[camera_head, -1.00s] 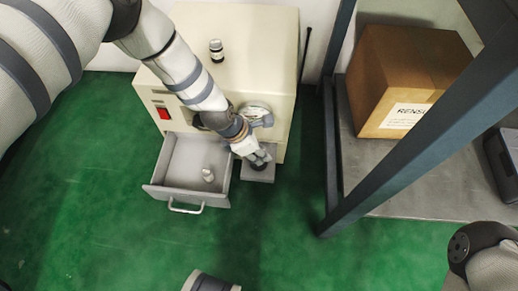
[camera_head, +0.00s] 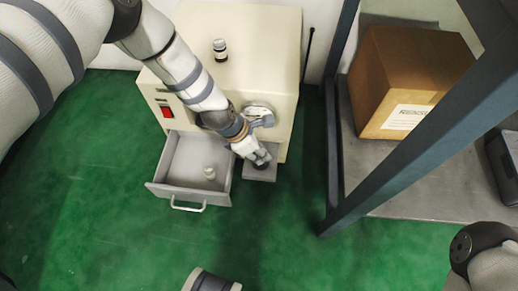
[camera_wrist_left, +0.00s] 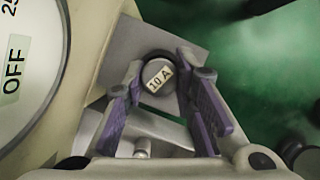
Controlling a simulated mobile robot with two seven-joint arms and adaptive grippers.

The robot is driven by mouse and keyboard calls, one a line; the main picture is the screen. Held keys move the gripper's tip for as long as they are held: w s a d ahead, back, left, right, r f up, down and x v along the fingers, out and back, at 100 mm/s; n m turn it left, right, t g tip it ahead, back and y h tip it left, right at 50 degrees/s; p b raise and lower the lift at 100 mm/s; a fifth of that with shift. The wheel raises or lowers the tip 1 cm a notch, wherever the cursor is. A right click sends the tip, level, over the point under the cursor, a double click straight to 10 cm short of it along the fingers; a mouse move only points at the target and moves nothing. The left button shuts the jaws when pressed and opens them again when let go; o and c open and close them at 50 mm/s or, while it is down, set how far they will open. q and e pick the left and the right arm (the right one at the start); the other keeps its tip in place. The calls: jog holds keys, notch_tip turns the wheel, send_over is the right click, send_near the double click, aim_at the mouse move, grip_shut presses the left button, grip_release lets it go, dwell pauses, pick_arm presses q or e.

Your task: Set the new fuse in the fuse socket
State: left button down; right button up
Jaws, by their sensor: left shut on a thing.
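My left gripper (camera_head: 262,162) is at the small grey ledge (camera_head: 262,175) on the front of the cream cabinet. In the left wrist view its purple-padded fingers (camera_wrist_left: 166,80) are shut on a dark round fuse cap (camera_wrist_left: 157,76) labelled "10 A". The fuse is over the grey ledge plate (camera_wrist_left: 178,47); its lower part and any socket under it are hidden, so I cannot tell how deep it sits. Another fuse (camera_head: 220,49), dark and silver, stands on top of the cabinet. A small silver piece (camera_head: 209,173) stands in the open drawer. My right gripper does not show.
The cabinet (camera_head: 262,30) has a red switch (camera_head: 167,112) and a round dial, marked "OFF" in the left wrist view (camera_wrist_left: 25,60). Its drawer (camera_head: 188,190) stands open left of the ledge. A dark rack post (camera_head: 333,150) and cardboard box (camera_head: 410,75) are at right.

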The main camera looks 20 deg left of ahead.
pick_arm(q)
jog(key=shift+f+b, duration=0.35)
jog(key=shift+f, duration=0.35)
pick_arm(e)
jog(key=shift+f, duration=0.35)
pick_arm(q)
jog(key=c, duration=1.6)
grip_release()
jog(key=p+v, duration=0.8)
jog(key=v, duration=0.3)
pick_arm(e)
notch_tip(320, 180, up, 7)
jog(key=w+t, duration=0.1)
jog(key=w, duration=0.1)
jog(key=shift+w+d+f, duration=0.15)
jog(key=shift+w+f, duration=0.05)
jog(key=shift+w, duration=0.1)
